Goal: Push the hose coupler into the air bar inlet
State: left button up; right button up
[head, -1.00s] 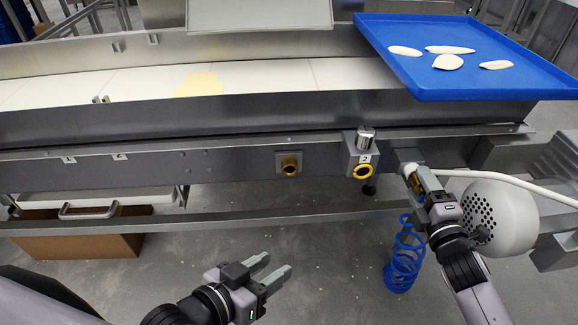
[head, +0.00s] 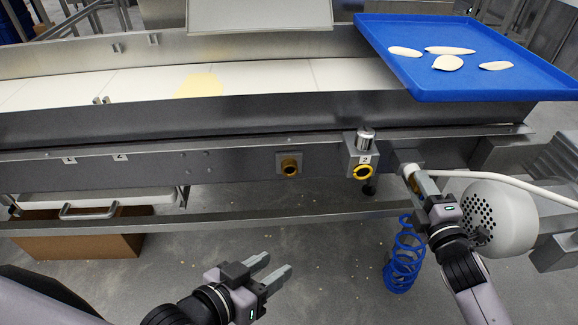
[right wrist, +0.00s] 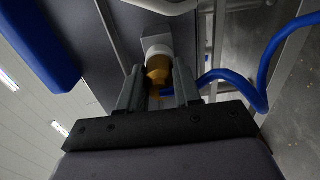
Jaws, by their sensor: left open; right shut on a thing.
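The hose coupler (right wrist: 158,70) is brass and sits between the fingers of my right gripper (head: 418,181) in the right wrist view. My right gripper is shut on it. Its far end meets a white collar (right wrist: 157,50) on a grey block. Two brass-coloured ports are on the machine's front rail in the head view: a plain one (head: 290,165) on a square plate, and a bright yellow-ringed one (head: 363,172) on a block labelled 2. The frames do not say which is the air bar inlet. My left gripper (head: 271,269) is open and empty, low in front of the rail.
A coiled blue hose (head: 404,262) hangs below my right gripper. A white pipe (head: 510,182) and a rounded perforated white housing (head: 510,215) are close to its right. A blue tray (head: 480,88) with several dough pieces overhangs above. The space before the two ports is clear.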

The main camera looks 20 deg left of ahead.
pick_arm(q)
jog(key=shift+r+p, duration=0.25)
jog(key=shift+p, duration=0.05)
pick_arm(e)
jog(key=shift+s+d, duration=0.2)
jog(key=shift+s, duration=0.3)
pick_arm(q)
jog(key=shift+s, duration=0.15)
pick_arm(e)
jog(key=shift+s, duration=0.15)
pick_arm(q)
jog(key=shift+r+p, duration=1.05)
pick_arm(e)
jog(key=shift+v, duration=2.35)
pick_arm(q)
jog(key=shift+a, duration=0.1)
